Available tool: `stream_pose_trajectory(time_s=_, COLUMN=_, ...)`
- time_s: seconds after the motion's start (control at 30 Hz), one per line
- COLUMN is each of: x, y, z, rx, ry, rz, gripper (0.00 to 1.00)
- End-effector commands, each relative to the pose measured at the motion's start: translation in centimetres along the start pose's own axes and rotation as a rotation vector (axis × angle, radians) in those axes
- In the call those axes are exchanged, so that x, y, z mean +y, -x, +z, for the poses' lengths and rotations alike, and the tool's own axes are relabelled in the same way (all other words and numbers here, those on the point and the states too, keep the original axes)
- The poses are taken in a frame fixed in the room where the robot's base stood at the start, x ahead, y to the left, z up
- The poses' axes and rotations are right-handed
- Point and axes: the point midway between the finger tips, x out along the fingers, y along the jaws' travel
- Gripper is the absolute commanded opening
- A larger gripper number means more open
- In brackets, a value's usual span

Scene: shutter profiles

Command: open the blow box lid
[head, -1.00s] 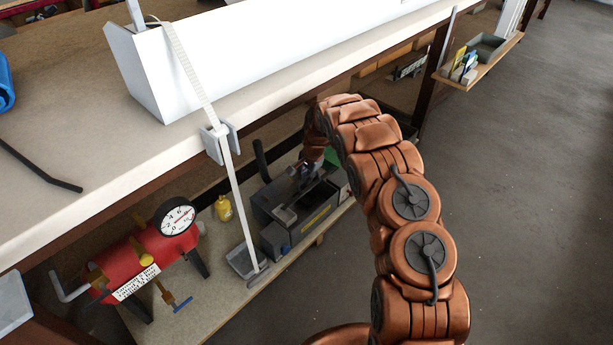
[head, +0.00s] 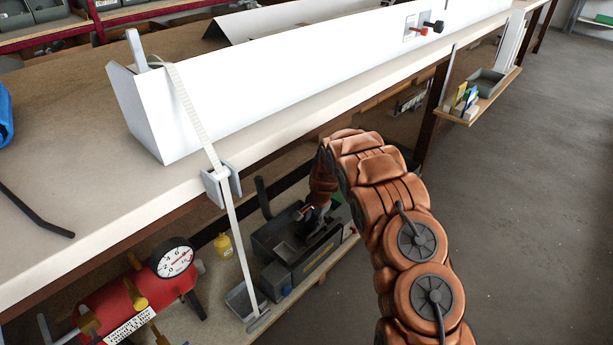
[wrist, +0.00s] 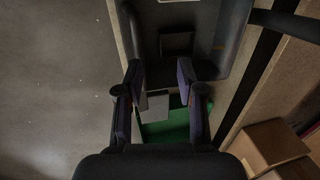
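A dark grey box (head: 282,243), which I take to be the blow box, sits on the low shelf under the workbench. Its top shows open hollows in the head view; I cannot make out a separate lid. In the wrist view a dark, rounded tray-like part (wrist: 210,15) with a square recess lies ahead of my fingers. My gripper (wrist: 160,88) is open, its two fingers apart at the near end of that part. A small grey plate and a green surface (wrist: 165,131) show beyond the fingers. My gripper (head: 310,211) is small and partly hidden by my arm in the head view.
The workbench (head: 60,230) with a long white profile (head: 300,75) overhangs the shelf. A strap (head: 236,245) hangs in front. A red tank (head: 115,305) with a gauge and a yellow bottle (head: 223,245) stand left. A dark bar (head: 263,198) rises behind the box. Open floor lies right.

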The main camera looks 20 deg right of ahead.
Motion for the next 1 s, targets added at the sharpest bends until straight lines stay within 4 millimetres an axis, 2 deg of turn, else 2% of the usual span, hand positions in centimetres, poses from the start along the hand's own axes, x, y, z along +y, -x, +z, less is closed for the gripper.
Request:
stream_pose_trajectory(time_s=0.2, x=3.0, y=-2.5, z=0.6, rx=0.000, ry=-0.002, rz=0.007, gripper=0.37)
stream_pose_trajectory(time_s=0.47, x=5.2, y=-6.0, z=0.9, rx=-0.001, ry=0.003, rz=0.008, gripper=0.37)
stream_pose_trajectory(time_s=0.5, x=4.8, y=-4.6, z=0.8, rx=0.002, ry=0.004, rz=0.006, gripper=0.37)
stream_pose_trajectory(time_s=0.6, x=4.7, y=-2.6, z=0.6, rx=0.004, ry=0.003, rz=0.002, gripper=0.37)
stream_pose_trajectory(time_s=0.93, x=4.8, y=2.6, z=0.6, rx=0.004, ry=0.001, rz=0.003, gripper=0.37)
stream_pose_trajectory(time_s=1.0, x=4.1, y=3.8, z=0.7, rx=-0.006, ry=-0.060, rz=-0.020, gripper=0.37)
